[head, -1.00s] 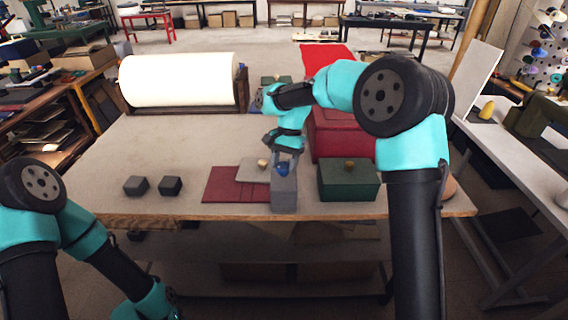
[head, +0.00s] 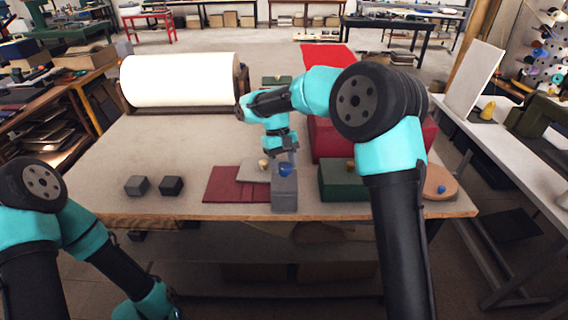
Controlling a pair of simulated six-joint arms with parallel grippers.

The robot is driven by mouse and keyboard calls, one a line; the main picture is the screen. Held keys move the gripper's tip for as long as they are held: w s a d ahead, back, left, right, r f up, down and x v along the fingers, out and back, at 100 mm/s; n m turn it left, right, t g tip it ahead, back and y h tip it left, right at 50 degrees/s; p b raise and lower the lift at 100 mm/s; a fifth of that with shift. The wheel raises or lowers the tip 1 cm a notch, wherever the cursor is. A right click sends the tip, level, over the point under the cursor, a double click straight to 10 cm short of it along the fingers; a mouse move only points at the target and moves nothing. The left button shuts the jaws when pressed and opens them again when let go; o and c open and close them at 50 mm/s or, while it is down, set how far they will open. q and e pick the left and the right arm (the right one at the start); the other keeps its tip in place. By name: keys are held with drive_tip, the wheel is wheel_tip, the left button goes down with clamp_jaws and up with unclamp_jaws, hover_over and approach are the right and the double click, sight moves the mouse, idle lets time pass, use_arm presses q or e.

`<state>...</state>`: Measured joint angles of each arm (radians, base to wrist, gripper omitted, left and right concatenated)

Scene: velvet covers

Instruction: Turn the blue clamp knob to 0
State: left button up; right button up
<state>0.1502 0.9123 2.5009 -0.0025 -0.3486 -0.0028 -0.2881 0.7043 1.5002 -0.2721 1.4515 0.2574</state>
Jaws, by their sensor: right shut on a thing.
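The blue clamp knob (head: 285,170) sits on top of an upright grey block (head: 285,192) near the front edge of the table. My right gripper (head: 285,161) reaches down from above and is shut on the blue knob. The fingers hide part of the knob. I cannot read any scale or 0 mark at this size. My left arm is low at the left front, and its gripper fingers are not in view.
A dark red flat cover (head: 229,186) and a green box (head: 340,184) flank the grey block. Two dark cubes (head: 171,186) lie to the left. A tan rounded board with another blue knob (head: 441,189) is at the right. The table's left middle is clear.

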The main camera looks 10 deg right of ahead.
drive_tip(key=shift+n+t+h, duration=0.3)
drive_tip(key=shift+n+h, duration=0.3)
drive_tip(key=shift+n, duration=1.3)
drive_tip(key=o, duration=0.9)
drive_tip(key=shift+a, duration=0.1)
drive_tip(key=v, duration=1.7)
drive_tip(key=shift+a+r, duration=0.15)
drive_tip(key=shift+w, duration=0.1)
